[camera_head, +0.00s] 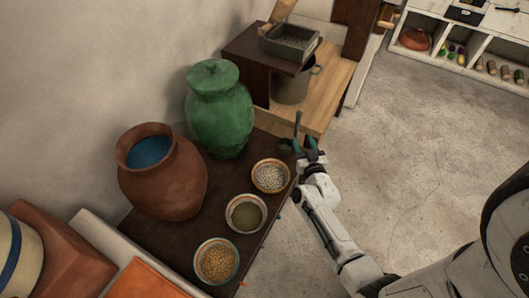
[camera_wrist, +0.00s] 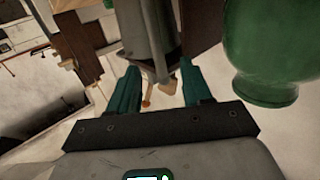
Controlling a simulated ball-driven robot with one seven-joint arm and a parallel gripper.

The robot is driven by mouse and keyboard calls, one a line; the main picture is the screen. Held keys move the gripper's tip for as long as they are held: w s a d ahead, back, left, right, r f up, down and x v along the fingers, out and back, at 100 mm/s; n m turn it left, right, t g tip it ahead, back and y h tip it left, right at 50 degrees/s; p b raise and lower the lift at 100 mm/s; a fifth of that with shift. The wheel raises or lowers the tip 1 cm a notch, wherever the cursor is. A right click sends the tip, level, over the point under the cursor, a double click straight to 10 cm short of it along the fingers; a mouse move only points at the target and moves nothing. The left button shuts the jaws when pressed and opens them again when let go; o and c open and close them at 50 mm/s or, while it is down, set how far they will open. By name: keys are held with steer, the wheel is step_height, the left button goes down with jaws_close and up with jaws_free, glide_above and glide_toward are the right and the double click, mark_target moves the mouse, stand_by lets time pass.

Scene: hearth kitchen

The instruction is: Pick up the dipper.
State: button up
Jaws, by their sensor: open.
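A thin, dark upright handle (camera_head: 298,120) with a small dark cup-like shape at its foot shows at the right edge of the dark table in the head view. It appears to be the dipper, partly hidden by my gripper (camera_head: 306,145). My gripper is right beside it; I cannot tell whether they touch. In the wrist view my gripper (camera_wrist: 160,88) has its two teal fingers spread apart, with nothing clearly held.
The dark table (camera_head: 172,243) bears a green lidded jar (camera_head: 219,110), a terracotta pot (camera_head: 162,180) with blue inside, and three bowls of grain. Behind stand a metal pot (camera_head: 291,90) and a grey tray (camera_head: 290,42). Open floor (camera_head: 400,140) lies to the right.

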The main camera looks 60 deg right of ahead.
mark_target(298, 127)
steer(key=shift+h, duration=0.4)
steer(key=b+x, duration=0.1)
steer(key=x, duration=0.2)
steer(key=b+x, duration=0.1)
steer(key=x, duration=0.2)
steer(key=b+x, duration=0.2)
steer(key=x, duration=0.1)
steer(key=shift+w+d+f, duration=0.2)
steer(key=shift+d+f, duration=0.15)
steer(key=shift+w+d+r, duration=0.15)
steer(key=shift+w+d, duration=0.2)
steer(key=shift+w, duration=0.05)
steer(key=shift+c, duration=0.4)
jaws_close()
